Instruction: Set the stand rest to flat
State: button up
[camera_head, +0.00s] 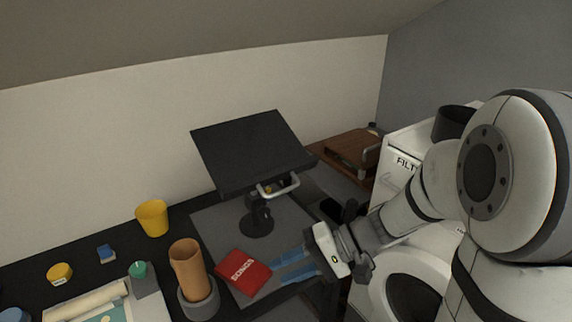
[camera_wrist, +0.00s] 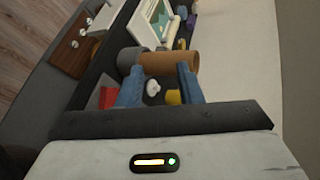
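The stand (camera_head: 257,213) stands on a grey mat on the black desk. Its rest is a wide black plate (camera_head: 245,150), tilted on a short dark post. A pale bar handle (camera_head: 279,187) sits at the plate's front lower edge. My gripper (camera_head: 278,274) has its two blue fingers apart, low in front of the stand and beside the red book, not touching the handle. In the wrist view my gripper (camera_wrist: 158,82) is open with nothing clearly held between the fingers. I cannot make out the rest or its handle in the wrist view.
A red book (camera_head: 243,271) lies at the mat's front. A brown cylinder (camera_head: 188,265) stands in a grey holder to its left. A yellow cup (camera_head: 152,218) stands behind. A wooden box (camera_head: 352,148) and white cabinet are at the right. The sloped ceiling hangs above.

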jog(key=w+r+m+t+y, duration=0.2)
jog(key=w+t+y, duration=0.25)
jog(key=w, duration=0.35)
jog(key=m+t+p, duration=0.2)
jog(key=m+t, duration=0.2)
jog(key=t, duration=0.4)
send_near(283, 190)
jog(key=x, duration=0.3)
jog(key=shift+t, duration=0.35)
jog(key=x, duration=0.2)
jog(key=p+x, duration=0.1)
jog(key=x, duration=0.1)
jog(key=p+x, duration=0.1)
jog(key=x, duration=0.2)
jog(key=shift+w+f, duration=0.2)
jog(key=shift+f, duration=0.15)
jog(key=shift+c, duration=0.4)
grip_shut()
